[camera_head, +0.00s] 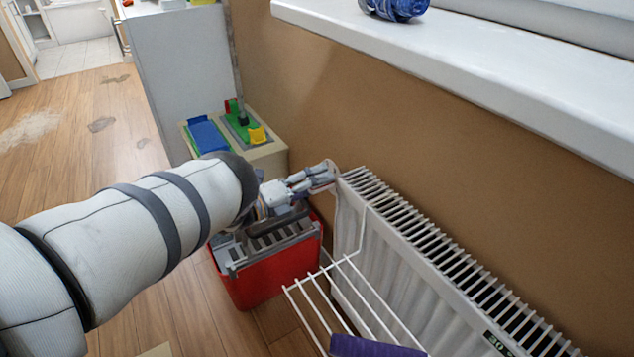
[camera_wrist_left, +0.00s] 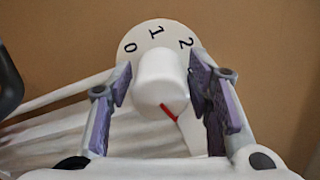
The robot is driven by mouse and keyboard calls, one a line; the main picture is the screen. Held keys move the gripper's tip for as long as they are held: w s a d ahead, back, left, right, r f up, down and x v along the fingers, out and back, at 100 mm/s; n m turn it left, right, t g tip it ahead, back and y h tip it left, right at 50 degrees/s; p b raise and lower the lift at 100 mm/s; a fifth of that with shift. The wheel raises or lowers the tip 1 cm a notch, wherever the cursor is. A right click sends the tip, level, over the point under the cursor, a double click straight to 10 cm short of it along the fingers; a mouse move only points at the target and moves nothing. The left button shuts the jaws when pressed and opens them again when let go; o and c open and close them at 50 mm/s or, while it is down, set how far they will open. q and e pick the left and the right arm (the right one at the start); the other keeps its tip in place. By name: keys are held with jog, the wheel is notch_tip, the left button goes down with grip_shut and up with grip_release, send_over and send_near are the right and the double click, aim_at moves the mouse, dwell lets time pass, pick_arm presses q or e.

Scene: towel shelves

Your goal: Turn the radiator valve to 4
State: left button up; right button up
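The radiator valve (camera_wrist_left: 158,80) is a white knob with a red pointer line and a white dial behind it. In the left wrist view the numbers 0, 1 and 2 show along the top of the dial. The pointer faces the lower right; the number there is hidden. My left gripper (camera_wrist_left: 162,85) has one finger on each side of the knob, with no clear gap, and looks shut on it. In the head view the left gripper (camera_head: 328,172) is at the far end of the white radiator (camera_head: 400,257). The right gripper is not in view.
A red crate (camera_head: 275,275) with grey contents stands below my left arm. A low cabinet (camera_head: 268,151) with toy bricks is behind it. A wire rack (camera_head: 345,262) hangs on the radiator's front, with a purple cloth (camera_head: 372,347). A white sill (camera_head: 480,75) is above.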

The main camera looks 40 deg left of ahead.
pick_arm(q)
jog(key=v, duration=1.2)
